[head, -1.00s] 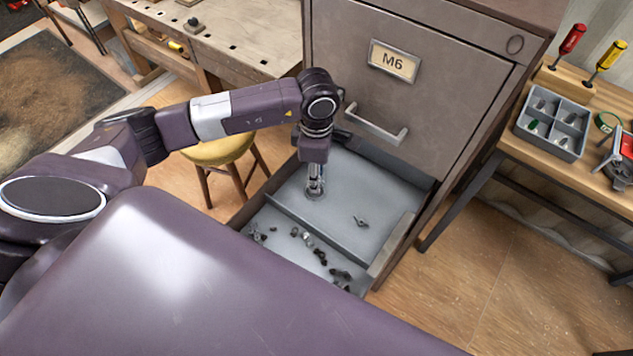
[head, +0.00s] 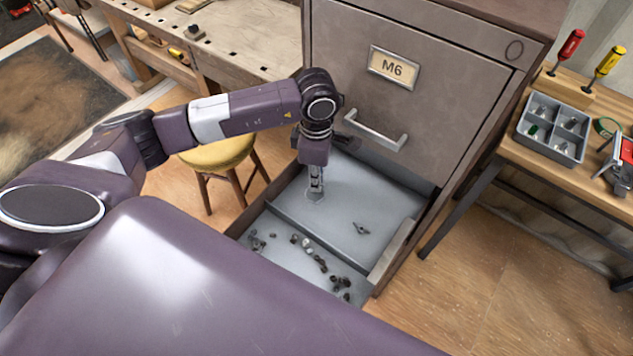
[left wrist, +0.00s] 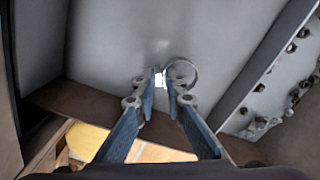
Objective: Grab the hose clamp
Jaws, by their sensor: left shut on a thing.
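The hose clamp (left wrist: 182,66) is a thin metal ring in the left wrist view, at my fingertips and over the grey drawer floor. My left gripper (left wrist: 166,78) is shut on its near edge. In the head view the left gripper (head: 316,190) points straight down into the open drawer, in its rear compartment. The clamp shows there only as a faint ring (head: 315,201) at the fingertips, low over or on the floor. My right gripper is in neither view.
The open drawer (head: 345,180) has a divider (head: 318,232). A small winged metal part (head: 361,228) lies right of the gripper. Several nuts lie in the front compartment. The cabinet front (head: 410,105) rises behind; a yellow stool (head: 218,152) stands left.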

